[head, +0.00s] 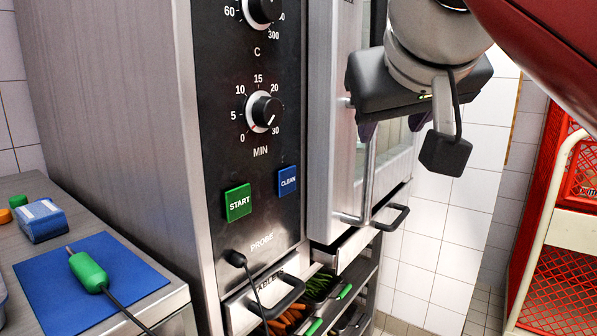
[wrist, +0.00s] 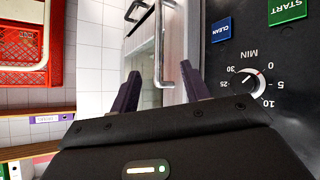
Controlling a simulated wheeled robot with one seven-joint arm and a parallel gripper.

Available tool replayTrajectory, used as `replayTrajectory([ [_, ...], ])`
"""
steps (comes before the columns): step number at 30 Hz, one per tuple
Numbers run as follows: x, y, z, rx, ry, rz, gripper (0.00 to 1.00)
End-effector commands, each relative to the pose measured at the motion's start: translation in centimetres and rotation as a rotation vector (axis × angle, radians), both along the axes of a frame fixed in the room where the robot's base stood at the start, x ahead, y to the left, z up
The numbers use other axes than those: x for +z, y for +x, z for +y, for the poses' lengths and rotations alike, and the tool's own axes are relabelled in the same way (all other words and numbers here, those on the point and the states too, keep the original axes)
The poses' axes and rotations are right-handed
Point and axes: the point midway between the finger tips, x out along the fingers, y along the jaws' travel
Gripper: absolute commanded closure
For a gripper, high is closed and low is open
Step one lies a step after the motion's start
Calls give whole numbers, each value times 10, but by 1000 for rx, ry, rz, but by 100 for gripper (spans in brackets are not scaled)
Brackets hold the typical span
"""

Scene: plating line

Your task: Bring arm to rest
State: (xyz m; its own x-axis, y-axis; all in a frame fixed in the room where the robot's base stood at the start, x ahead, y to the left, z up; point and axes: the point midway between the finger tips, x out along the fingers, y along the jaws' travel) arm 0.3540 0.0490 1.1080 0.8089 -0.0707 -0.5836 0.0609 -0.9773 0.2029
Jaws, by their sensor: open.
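My gripper (head: 393,130) hangs at the upper right of the head view, in front of the oven door (head: 345,110) and its long vertical handle (head: 368,180). In the wrist view my gripper (wrist: 160,92) has its two dark purple fingers spread wide apart, with nothing held between them. The door handle (wrist: 160,45) shows beyond and between the fingers. From these views I cannot tell whether the fingers touch the handle. The oven's control panel (head: 245,150) is to the left of my gripper.
A counter (head: 20,190) at left bears a blue mat (head: 130,262) with a green probe (head: 88,270). Drawers with dark handles (head: 392,216) lie under the oven, above trays of vegetables (head: 318,285). Red crates (head: 565,280) stand at right. White tiled wall (head: 440,250) is behind.

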Motion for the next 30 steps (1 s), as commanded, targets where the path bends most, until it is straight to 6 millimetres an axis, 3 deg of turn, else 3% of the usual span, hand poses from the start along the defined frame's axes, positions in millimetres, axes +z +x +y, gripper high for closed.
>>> replayTrajectory([
  [1,-31,1,-6,-5,-6,46,54],
  [7,-154,-7,-23,-14,22,205,54],
  [12,-262,-33,-39,-48,87,328,54],
  [15,-314,-51,-44,-71,129,382,54],
  [18,-351,-66,-47,-91,161,417,54],
  [21,-371,-75,-48,-103,182,437,54],
  [30,-379,-78,-49,-107,188,445,54],
])
